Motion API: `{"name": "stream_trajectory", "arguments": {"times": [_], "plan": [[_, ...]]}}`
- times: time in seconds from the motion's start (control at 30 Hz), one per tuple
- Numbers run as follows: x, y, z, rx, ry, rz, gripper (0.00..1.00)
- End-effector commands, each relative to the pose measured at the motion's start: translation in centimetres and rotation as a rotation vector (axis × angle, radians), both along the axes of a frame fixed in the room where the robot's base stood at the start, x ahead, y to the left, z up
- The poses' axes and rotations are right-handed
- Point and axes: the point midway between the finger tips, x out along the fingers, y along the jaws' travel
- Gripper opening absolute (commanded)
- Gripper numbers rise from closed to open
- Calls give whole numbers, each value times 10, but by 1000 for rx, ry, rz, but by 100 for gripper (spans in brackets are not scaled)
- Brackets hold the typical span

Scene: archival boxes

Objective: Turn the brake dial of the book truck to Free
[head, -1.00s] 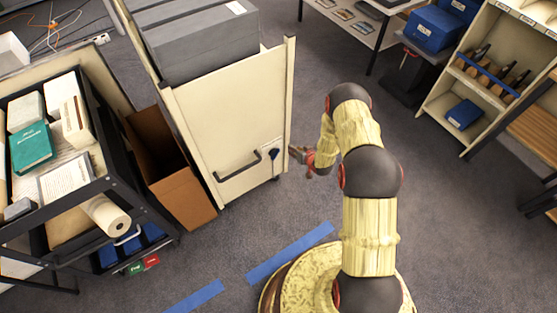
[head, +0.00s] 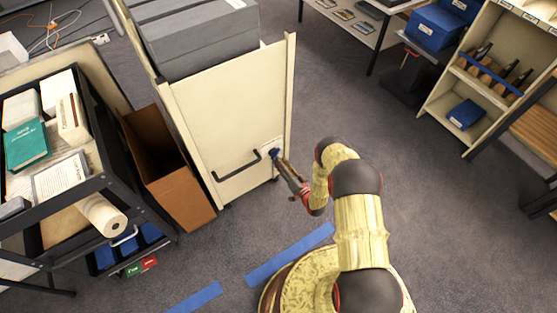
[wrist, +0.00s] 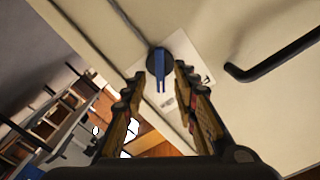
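The book truck (head: 232,120) is a cream cabinet with grey boxes on top, and its end panel faces me. The brake dial (head: 274,152) is a small blue-handled knob on a white label plate at the panel's lower right. In the wrist view the brake dial (wrist: 160,66) has a dark round base and a blue lever. My gripper (wrist: 159,82) is open, with one finger on each side of the lever and visible gaps between. In the head view my gripper (head: 284,163) is right at the dial. The label's writing is too small to read.
A black bar handle (head: 237,166) sticks out of the panel left of the dial. A brown open box (head: 172,170) and a black cart (head: 103,185) with books stand to the left. Blue tape (head: 290,254) marks the floor. Open carpet lies to the right.

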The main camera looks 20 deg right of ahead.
Motion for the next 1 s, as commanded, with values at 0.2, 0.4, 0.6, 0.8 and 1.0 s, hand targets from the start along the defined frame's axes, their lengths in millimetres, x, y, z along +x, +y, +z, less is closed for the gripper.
{"name": "stream_trajectory", "arguments": {"times": [0.2, 0.4, 0.6, 0.8, 1.0], "plan": [[25, 8, -1, -1, -1, 1, 29], [30, 10, 0, 0, 1, 0, 29], [30, 10, 0, 0, 1, 0, 27], [30, 10, 0, 0, 1, 0, 16], [30, 10, 0, 0, 1, 0, 4]]}}
